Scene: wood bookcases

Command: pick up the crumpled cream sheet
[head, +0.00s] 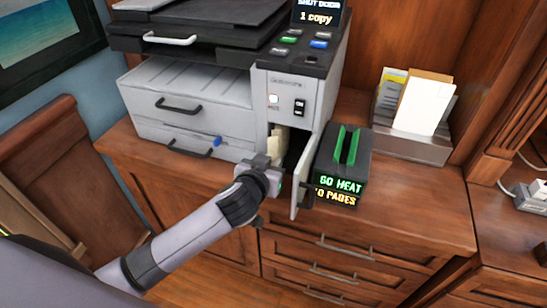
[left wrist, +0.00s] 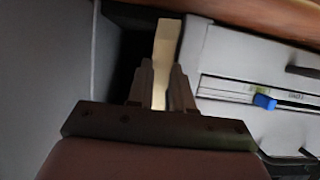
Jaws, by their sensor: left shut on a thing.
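The cream sheet (head: 277,146) shows as a pale upright piece in the open door compartment of the copier (head: 190,100). My left gripper (head: 273,162) is at the mouth of that compartment. In the left wrist view the sheet (left wrist: 166,42) stands between the two fingers of my left gripper (left wrist: 160,82), and they are shut on it. The sheet reaches past the fingertips into the dark opening. My right gripper is not in view.
The small copier door (head: 302,178) stands open just right of my left gripper. A paper holder (head: 410,140) stands further right. The wooden cabinet top (head: 410,185) is clear in front of it.

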